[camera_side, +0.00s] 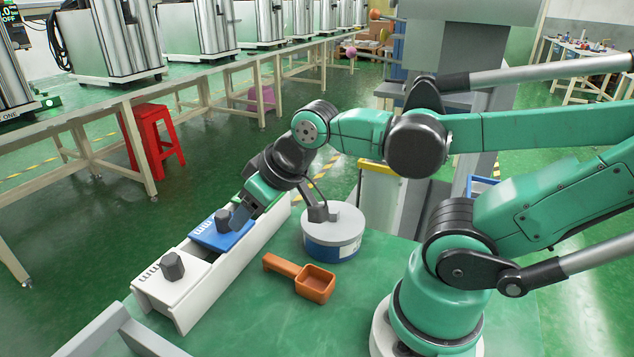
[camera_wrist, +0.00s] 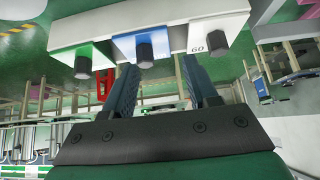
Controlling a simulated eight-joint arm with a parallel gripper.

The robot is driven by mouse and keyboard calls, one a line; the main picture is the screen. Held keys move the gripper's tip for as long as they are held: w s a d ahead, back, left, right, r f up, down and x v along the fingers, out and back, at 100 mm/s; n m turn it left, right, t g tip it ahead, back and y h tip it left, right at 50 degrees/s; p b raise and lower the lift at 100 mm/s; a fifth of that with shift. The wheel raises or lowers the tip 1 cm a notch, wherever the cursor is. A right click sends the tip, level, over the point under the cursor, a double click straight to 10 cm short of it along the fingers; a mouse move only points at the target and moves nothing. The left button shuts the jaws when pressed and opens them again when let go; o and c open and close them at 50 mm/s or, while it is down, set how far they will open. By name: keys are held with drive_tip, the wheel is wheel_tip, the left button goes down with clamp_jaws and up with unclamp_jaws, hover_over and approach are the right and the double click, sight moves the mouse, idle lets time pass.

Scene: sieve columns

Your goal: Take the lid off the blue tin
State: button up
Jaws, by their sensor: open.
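A round tin (camera_side: 331,252) with a blue and white side stands on the green table in the side view. Its flat grey lid (camera_side: 345,222) is on top; a grey part with a cable in front hides some of it. The tin is not visible in the wrist view. My gripper (camera_side: 238,217) is left of the tin, close to the dark knob (camera_side: 222,219) on a blue panel. In the wrist view my gripper (camera_wrist: 161,65) is open, its two fingers apart and nothing visible between them. The blue panel's knob (camera_wrist: 144,53) shows just past the fingertips.
A long white box (camera_side: 182,310) left of the tin carries coloured panels with dark knobs; the wrist view also shows a green panel (camera_wrist: 78,52). An orange scoop (camera_side: 315,284) lies in front of the tin.

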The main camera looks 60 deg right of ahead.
drive_tip(key=shift+o, duration=0.9)
drive_tip(key=m+g, duration=0.7)
drive_tip(key=m, duration=2.1)
hover_over(332, 210)
drive_tip(key=shift+w+a+f, duration=0.2)
drive_tip(key=shift+f, duration=0.25)
drive_tip(key=shift+w+a+f, duration=0.15)
drive_tip(key=shift+a+f, duration=0.05)
drive_tip(key=shift+f, duration=0.2)
drive_tip(key=shift+s+d+f+m, duration=0.1)
drive_tip(key=shift+s+d+m, duration=0.15)
drive_tip(key=shift+m, duration=0.3)
drive_tip(key=shift+s+d+f+m, duration=0.1)
drive_tip(key=shift+d+m, duration=0.1)
drive_tip(key=shift+m, duration=0.35)
drive_tip(key=shift+f, duration=2.7)
clamp_jaws()
